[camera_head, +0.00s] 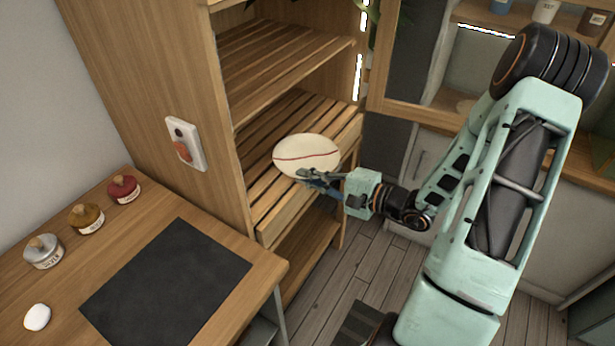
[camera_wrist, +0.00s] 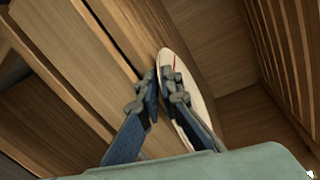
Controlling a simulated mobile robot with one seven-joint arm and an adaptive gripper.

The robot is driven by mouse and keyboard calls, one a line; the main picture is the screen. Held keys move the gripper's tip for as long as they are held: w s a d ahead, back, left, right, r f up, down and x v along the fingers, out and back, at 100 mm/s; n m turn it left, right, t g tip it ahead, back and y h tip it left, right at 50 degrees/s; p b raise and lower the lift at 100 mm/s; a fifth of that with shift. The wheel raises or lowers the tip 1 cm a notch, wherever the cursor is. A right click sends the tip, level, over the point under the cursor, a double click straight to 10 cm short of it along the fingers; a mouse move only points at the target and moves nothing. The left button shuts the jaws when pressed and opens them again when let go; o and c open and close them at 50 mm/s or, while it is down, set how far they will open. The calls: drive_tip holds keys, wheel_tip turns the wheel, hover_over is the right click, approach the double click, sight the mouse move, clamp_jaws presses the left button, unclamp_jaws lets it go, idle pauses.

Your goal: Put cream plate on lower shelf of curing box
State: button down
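The cream plate (camera_head: 306,150) is oval in the head view, with a dark red seam across it. It is over the lower slatted shelf (camera_head: 268,199) of the wooden curing box (camera_head: 170,75), near its front edge; contact with the slats is unclear. My gripper (camera_head: 318,178) is at the plate's near rim, its fingers close together. In the wrist view the plate (camera_wrist: 170,60) is seen nearly edge-on, its rim passing between my fingertips (camera_wrist: 163,88). The right finger hides part of it. The upper slatted shelf (camera_head: 280,65) is empty.
A switch (camera_head: 185,143) is on the box's side. The worktable (camera_head: 215,222) at left holds a dark mat (camera_head: 165,290), several small jars (camera_head: 86,218) and a white lump (camera_head: 37,317). An open glazed door (camera_head: 382,70) stands right of the box.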

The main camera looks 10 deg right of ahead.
drive_tip(key=c, duration=2.2)
unclamp_jaws()
drive_tip(key=shift+o, duration=0.2)
